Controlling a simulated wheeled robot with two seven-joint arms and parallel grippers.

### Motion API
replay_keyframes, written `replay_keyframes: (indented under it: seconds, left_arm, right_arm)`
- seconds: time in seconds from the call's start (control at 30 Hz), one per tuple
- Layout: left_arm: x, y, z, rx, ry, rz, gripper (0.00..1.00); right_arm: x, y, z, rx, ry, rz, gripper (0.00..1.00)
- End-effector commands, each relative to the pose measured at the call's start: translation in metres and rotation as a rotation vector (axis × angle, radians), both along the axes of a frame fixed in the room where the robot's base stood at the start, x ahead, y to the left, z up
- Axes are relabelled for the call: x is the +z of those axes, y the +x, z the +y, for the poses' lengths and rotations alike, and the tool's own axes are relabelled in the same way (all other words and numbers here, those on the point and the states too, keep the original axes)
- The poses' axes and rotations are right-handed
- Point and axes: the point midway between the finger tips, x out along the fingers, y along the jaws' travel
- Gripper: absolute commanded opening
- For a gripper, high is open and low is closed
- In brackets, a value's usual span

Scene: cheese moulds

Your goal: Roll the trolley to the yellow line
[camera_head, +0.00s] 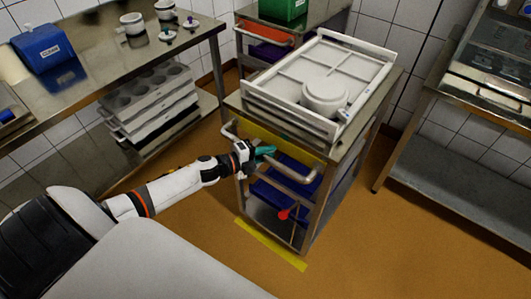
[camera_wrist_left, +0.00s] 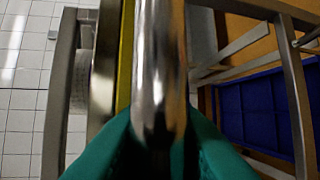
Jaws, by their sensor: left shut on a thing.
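The steel trolley (camera_head: 330,165) stands on the orange floor. A white divided tray with a round white mould (camera_head: 325,95) is on its top. My left gripper (camera_head: 264,151) has teal fingers and is shut on the trolley's bent push handle (camera_head: 290,170). In the left wrist view the shiny handle bar (camera_wrist_left: 158,70) runs between the teal fingers (camera_wrist_left: 155,150). The yellow line (camera_head: 270,244) lies on the floor along the trolley's near end, close by its near legs; whether they touch it is hard to tell. My right gripper is not in view.
A steel table (camera_head: 120,62) with a blue box (camera_head: 43,47) stands left, stacked mould trays (camera_head: 150,105) below it. A steel bench (camera_head: 470,135) stands right. Another steel unit with a green crate (camera_head: 283,9) stands behind the trolley. Floor in front and right is clear.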

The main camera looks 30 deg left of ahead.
Motion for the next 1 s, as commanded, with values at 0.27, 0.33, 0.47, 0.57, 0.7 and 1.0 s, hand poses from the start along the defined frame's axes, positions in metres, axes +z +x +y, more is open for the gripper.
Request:
replay_keyframes:
  seconds: [0.27, 0.33, 0.47, 0.57, 0.7, 1.0]
  left_arm:
    - [0.0002, 0.0002, -0.0001, 0.000, 0.001, 0.000, 0.00]
    - [0.0003, 0.0002, -0.0001, 0.000, 0.001, 0.000, 0.00]
    - [0.0003, 0.0002, -0.0001, 0.000, 0.000, -0.001, 0.00]
    - [0.0003, 0.0003, 0.0000, 0.000, 0.000, -0.001, 0.27]
    - [0.0006, 0.0004, 0.0001, 0.000, 0.000, -0.001, 0.43]
    - [0.0010, -0.0019, 0.0014, 0.000, 0.000, -0.001, 0.43]
  right_arm:
    - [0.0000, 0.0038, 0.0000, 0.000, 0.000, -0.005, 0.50]
    - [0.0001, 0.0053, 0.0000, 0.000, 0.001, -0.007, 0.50]
    - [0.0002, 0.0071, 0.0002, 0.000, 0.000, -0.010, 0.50]
    - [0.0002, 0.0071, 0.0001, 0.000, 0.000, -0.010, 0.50]
    - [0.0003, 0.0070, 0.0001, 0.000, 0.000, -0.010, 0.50]
    - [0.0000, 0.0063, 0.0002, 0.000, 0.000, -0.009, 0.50]
